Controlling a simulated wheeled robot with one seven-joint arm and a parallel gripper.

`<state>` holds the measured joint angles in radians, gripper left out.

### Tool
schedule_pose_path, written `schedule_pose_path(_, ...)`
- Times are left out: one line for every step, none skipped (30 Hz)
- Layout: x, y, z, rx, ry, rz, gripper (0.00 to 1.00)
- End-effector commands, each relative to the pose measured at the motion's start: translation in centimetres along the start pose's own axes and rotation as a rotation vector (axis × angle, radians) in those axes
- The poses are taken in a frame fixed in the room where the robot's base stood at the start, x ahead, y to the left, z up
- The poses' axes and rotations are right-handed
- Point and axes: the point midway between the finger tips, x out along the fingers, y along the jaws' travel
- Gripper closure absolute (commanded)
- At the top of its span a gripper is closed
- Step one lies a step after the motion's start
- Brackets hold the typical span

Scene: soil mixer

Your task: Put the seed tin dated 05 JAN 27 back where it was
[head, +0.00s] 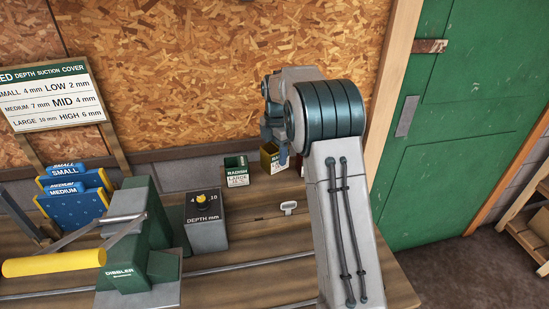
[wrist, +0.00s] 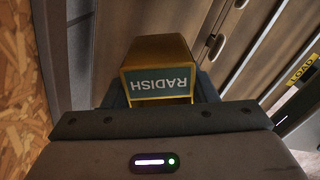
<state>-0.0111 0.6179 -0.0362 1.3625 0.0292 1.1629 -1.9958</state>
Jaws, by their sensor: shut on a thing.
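A yellow seed tin (head: 268,160) is at the back right of the bench, partly hidden by my arm. In the wrist view the tin (wrist: 160,52) shows a green RADISH label, upside down. My gripper (head: 281,154) is shut on this tin, with the dark jaws at its sides. I cannot tell whether the tin touches the bench. A dark green tin (head: 236,177), labelled RADISH and LARGE, stands just left of it, apart. No date can be read on either tin.
A grey DEPTH mm box (head: 207,235) with a yellow knob and the green DIBBLER machine (head: 140,245) stand to the left. Blue plates (head: 75,202) and a sign (head: 52,93) are behind. A small pale piece (head: 288,207) lies on the bench (head: 255,228), with bare wood around it.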

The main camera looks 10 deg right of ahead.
Motion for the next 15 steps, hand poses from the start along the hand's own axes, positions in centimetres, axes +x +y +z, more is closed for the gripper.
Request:
schedule_pose_path(0.2, 0.6, 0.2, 0.000, 0.000, -0.001, 0.71)
schedule_pose_path(0.3, 0.8, 0.2, 0.001, 0.000, 0.000, 0.71)
schedule_pose_path(0.6, 1.1, 0.3, 0.001, 0.000, 0.000, 0.71)
schedule_pose_path(0.7, 1.2, 0.4, 0.002, 0.000, 0.000, 0.71)
schedule_pose_path(0.8, 1.4, 0.4, 0.002, 0.000, 0.000, 0.71)
schedule_pose_path(0.9, 1.4, 0.5, 0.002, 0.000, 0.000, 0.71)
schedule_pose_path(1.0, 1.5, 0.5, 0.003, 0.000, 0.000, 0.71)
schedule_pose_path(1.3, 1.5, 0.5, 0.003, 0.000, -0.001, 0.71)
schedule_pose_path(1.7, 1.5, 0.5, 0.003, 0.001, -0.003, 0.71)
schedule_pose_path(2.2, 1.5, 0.5, 0.003, 0.001, -0.003, 0.71)
schedule_pose_path(2.7, 1.4, 0.4, 0.003, 0.002, -0.004, 0.71)
schedule_pose_path(3.3, 1.4, 0.4, 0.002, 0.001, -0.004, 0.71)
schedule_pose_path(3.7, 1.4, 0.4, 0.002, 0.001, -0.003, 0.71)
schedule_pose_path(4.0, 1.4, 0.5, 0.002, 0.001, -0.003, 0.71)
schedule_pose_path(4.5, 1.5, 0.5, 0.002, 0.000, -0.002, 0.71)
